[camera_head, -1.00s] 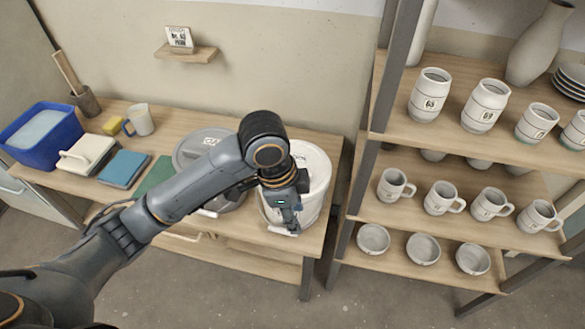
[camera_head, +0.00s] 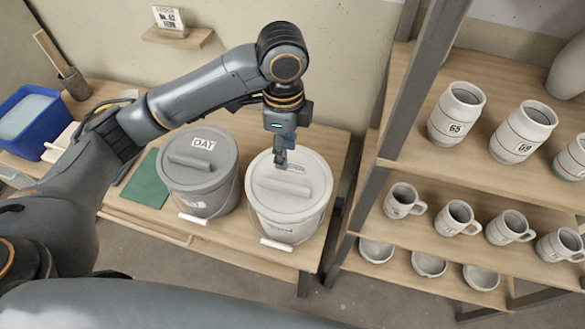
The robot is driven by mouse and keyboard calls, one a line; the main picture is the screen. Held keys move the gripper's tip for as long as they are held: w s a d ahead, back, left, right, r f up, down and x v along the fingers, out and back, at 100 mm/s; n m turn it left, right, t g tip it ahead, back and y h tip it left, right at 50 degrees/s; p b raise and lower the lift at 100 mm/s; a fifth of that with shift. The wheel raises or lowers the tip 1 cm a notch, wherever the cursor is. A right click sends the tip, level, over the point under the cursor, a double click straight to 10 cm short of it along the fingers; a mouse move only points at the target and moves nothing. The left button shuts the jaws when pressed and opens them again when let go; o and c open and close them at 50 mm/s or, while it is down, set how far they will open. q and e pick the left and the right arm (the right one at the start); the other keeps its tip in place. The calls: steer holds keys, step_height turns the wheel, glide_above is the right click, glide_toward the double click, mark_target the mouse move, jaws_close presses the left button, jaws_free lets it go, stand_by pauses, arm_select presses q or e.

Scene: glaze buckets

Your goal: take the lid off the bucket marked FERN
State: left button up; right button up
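A white bucket (camera_head: 287,226) with a pale lid (camera_head: 312,182) stands at the right end of the bench. The lid is on and has a raised bar handle (camera_head: 280,186). A label on this lid is mostly hidden behind my gripper, so I cannot read it. My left gripper (camera_head: 281,160) points down over the back part of this lid, close to the handle. Its fingers are seen edge-on, so their opening does not show. A dark grey bucket (camera_head: 205,198) stands to the left with its lid (camera_head: 198,160) on, labelled something like DAY. I see no readable FERN mark. My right gripper is out of view.
A green mat (camera_head: 146,182) lies left of the grey bucket. A blue tub (camera_head: 30,122) stands at the far left. A shelf rack (camera_head: 440,165) with mugs, jars and bowls stands close on the right. Wire handles hang at the buckets' fronts.

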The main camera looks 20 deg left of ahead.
arm_select(q)
glide_above(285, 184)
steer(key=f, duration=0.7)
steer(key=shift+s+d+p, duration=0.15)
steer(key=shift+s+p, duration=0.15)
steer(key=shift+s, duration=0.1)
steer(key=shift+w+f, duration=0.1)
steer(key=shift+f, duration=0.2)
steer(key=f, duration=0.1)
steer(key=f+p, duration=0.1)
steer(key=f, duration=0.2)
steer(key=shift+w+a, duration=0.2)
steer(key=shift+a, duration=0.05)
steer(key=shift+f, duration=0.6)
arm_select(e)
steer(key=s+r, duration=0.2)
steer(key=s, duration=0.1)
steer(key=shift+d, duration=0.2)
arm_select(q)
steer(key=shift+f+p, duration=0.2)
steer(key=shift+p, duration=0.35)
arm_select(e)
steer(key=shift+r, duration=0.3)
arm_select(q)
jaws_close()
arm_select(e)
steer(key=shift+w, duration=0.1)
